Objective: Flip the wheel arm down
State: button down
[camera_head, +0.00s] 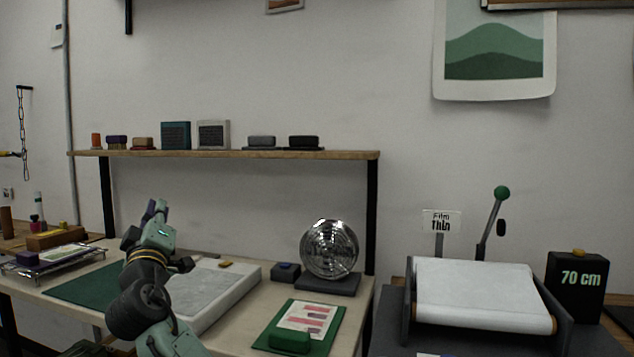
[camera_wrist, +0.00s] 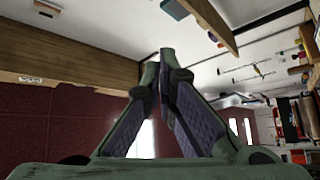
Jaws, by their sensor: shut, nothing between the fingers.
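The wheel arm (camera_head: 488,232) appears to be the lever with a green ball knob (camera_head: 502,192) on the right-hand machine. It stands raised, leaning a little to the right, with a small dark part beside it. My gripper (camera_head: 154,207) is far to the left of it, above the left table, pointing up. In the wrist view my gripper (camera_wrist: 166,68) has its fingertips together with nothing between them. The wrist view looks towards a wall and shelving and does not show the lever clearly.
The machine holds a white sheet roll (camera_head: 475,290).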

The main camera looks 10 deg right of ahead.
jog(key=w+d+m+g+h, duration=0.25)
jog(key=d+h, duration=0.45)
jog(key=d, duration=0.9)
jog(key=w+d+m+g+h, duration=0.3)
jog(key=d+h, duration=0.5)
jog(key=d, duration=0.7)
jog(key=s+d+r+m+g+h, duration=0.1)
jog(key=s+d+m+g+h, duration=0.2)
jog(key=d, duration=1.1)
jog(key=s+d+r+m+g+h, duration=0.1)
jog(key=s+d+m+g+h, duration=0.3)
jog(key=s+d+g, duration=0.6)
jog(key=s+d+h, duration=0.1)
jog(key=d, duration=0.2)
jog(key=shift+s+d+r, duration=0.25)
jog(key=shift+s+d, duration=0.05)
jog(key=shift+d, duration=0.1)
